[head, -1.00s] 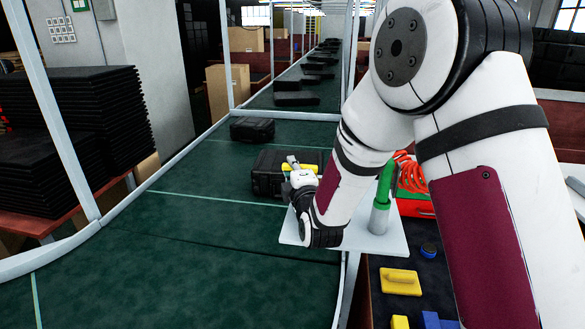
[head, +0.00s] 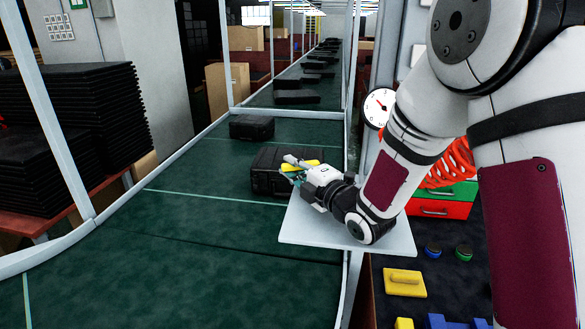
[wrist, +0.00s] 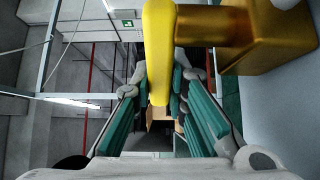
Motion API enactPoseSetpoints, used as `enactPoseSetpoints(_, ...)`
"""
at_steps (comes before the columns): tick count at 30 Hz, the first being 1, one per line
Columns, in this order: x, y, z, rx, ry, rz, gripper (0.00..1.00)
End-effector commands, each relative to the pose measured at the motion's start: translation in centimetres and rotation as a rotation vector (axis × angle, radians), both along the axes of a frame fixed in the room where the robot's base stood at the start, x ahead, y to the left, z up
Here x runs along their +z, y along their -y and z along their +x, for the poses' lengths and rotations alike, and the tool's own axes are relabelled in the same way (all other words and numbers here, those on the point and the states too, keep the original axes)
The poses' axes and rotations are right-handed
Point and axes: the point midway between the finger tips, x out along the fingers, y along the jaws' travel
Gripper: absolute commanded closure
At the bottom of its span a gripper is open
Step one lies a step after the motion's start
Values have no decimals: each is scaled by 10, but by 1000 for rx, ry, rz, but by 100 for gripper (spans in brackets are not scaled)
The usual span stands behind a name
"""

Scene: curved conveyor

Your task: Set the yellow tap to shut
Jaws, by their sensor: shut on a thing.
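The yellow tap (head: 313,163) shows in the head view at the far end of my gripper (head: 297,172), above the white board. In the wrist view, the yellow tap handle (wrist: 158,50) is long and reaches down between the green-padded fingers of my gripper (wrist: 160,88). My gripper is shut on the handle. A brass valve body (wrist: 265,40) joins the handle on the right in the wrist view. In the head view my gripper and wrist hide most of the valve.
A black case (head: 270,172) lies behind the gripper. A dial gauge (head: 378,107) and red coiled hose (head: 448,165) are near my arm. A yellow block (head: 405,282) lies on the dark bench at lower right.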

Motion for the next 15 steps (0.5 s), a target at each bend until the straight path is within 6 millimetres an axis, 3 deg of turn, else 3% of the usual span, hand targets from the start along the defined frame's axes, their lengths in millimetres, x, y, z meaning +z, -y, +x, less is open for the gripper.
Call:
enactPoseSetpoints(10,1,0,0,8,2,1,100)
enactPoseSetpoints(11,1,0,0,8,2,1,82)
enactPoseSetpoints(12,1,0,0,8,2,1,77)
enactPoseSetpoints(15,1,0,-1,8,1,1,77)
